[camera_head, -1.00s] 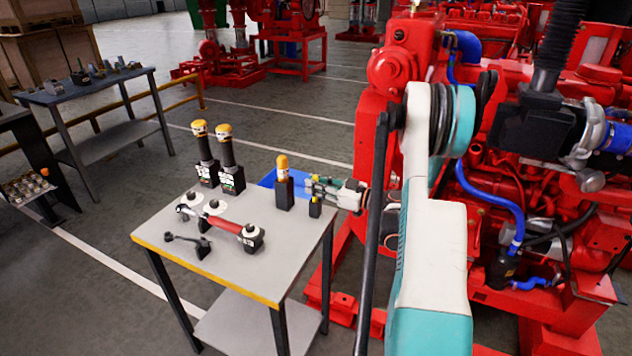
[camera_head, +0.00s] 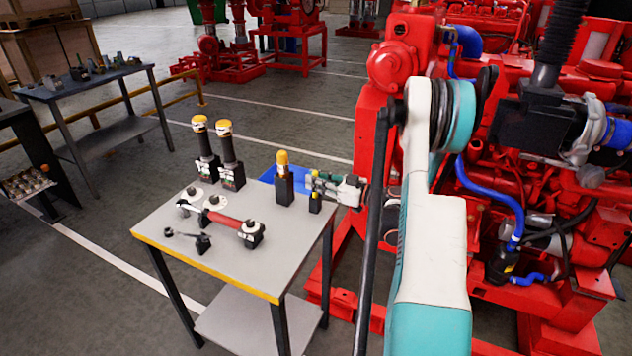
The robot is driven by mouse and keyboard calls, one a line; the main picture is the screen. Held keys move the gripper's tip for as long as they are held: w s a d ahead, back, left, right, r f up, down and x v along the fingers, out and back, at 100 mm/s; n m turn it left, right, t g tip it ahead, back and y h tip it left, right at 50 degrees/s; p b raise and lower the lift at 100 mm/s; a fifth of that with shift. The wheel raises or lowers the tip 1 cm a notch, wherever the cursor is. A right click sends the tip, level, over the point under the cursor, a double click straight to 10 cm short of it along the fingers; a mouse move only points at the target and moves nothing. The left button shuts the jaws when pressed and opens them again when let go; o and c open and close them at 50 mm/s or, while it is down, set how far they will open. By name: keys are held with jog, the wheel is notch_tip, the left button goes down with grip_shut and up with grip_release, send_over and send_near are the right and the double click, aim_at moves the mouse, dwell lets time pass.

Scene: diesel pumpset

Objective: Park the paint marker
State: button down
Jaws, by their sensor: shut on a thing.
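My gripper (camera_head: 322,184) is at the far right corner of the small grey table (camera_head: 190,255), reaching in from the right. It is shut on a small, slim thing with yellow on it, which I take to be the paint marker (camera_head: 314,185). The marker appears upright, directly over a small black holder (camera_head: 315,204). At this size I cannot tell whether its lower end is inside the holder or just above it. The fingers hide part of it.
A yellow-capped tool (camera_head: 282,160) stands in a black block just left of my gripper. Two taller yellow-topped tools (camera_head: 228,150) stand behind. A red-handled wrench (camera_head: 228,222) lies across the table. A blue tray (camera_head: 268,177) is behind. The red engine (camera_head: 390,75) is close on the right.

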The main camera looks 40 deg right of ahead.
jog(key=shift+f, duration=0.95)
dwell(0.3)
jog(key=c, duration=1.5)
grip_release()
jog(key=v, duration=1.2)
jog(key=shift+w, duration=0.1)
